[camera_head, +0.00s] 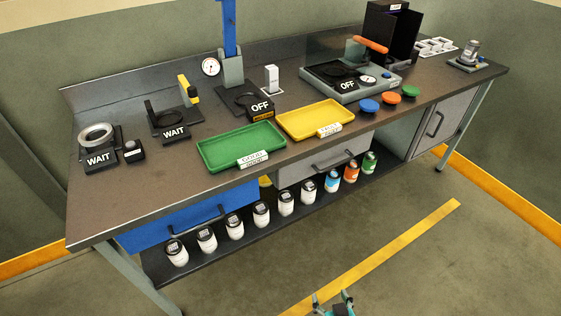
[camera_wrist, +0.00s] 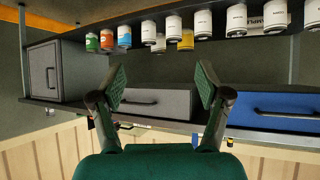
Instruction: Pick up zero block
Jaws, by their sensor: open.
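No block can be read as marked zero. A small pale upright block (camera_head: 272,77) stands on a white base behind the green and yellow trays in the head view; I cannot tell if it is the zero block. A metal piece on a dark base (camera_head: 469,56) sits at the far right end of the bench. My gripper (camera_head: 333,303) is at the bottom edge of the head view, low over the floor in front of the bench and well apart from both. In the wrist view my gripper (camera_wrist: 161,82) is open, with nothing between its fingers.
The workbench (camera_head: 130,200) carries a green tray (camera_head: 218,160), a yellow tray (camera_head: 290,125), WAIT stations, an OFF press and coloured buttons. Bottles stand on its lower shelf (camera_head: 160,270). A blue drawer (camera_head: 160,228) faces front. The floor before it is clear.

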